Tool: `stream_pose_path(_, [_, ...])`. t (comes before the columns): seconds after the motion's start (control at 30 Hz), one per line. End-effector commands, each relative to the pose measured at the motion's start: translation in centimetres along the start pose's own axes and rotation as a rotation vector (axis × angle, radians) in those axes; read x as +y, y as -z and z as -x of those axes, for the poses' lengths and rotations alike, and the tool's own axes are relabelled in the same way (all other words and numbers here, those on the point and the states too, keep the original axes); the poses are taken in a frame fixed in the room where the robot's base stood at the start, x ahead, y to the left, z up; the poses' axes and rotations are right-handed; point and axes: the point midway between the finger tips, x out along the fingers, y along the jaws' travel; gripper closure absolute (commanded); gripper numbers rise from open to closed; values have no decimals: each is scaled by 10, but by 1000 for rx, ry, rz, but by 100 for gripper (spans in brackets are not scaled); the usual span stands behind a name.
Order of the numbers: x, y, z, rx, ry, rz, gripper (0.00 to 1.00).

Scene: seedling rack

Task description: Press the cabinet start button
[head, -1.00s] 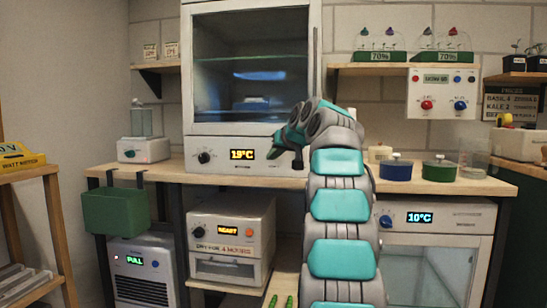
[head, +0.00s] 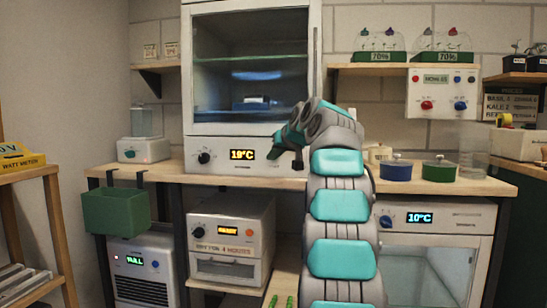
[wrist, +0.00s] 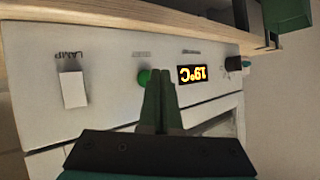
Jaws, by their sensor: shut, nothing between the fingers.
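The white cabinet (head: 187,140) stands on the bench with its glass door shut. Its front panel has a black knob (head: 204,157) and an orange 19°C display (head: 242,155). In the wrist view, where the panel appears upside down, a round green button (wrist: 143,78) sits between the display (wrist: 197,73) and a white LAMP switch (wrist: 73,89). The button's own label is unreadable. My gripper (wrist: 160,72) is shut and empty, its green fingertips overlapping the button's right edge there. I cannot tell whether they touch it. In the head view my gripper (head: 273,154) hides the button.
Blue (head: 397,170) and green (head: 438,170) lidded pots stand on the bench to the right. A wall box (head: 442,95) with red and blue knobs hangs above them. A small white device (head: 143,150) stands at the left.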

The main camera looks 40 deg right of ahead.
Motion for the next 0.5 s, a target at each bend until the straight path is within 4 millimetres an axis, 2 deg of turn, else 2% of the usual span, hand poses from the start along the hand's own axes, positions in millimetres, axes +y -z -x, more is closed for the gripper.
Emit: stream_pose_path(0.5, [4,4,-5,0,0,0,100])
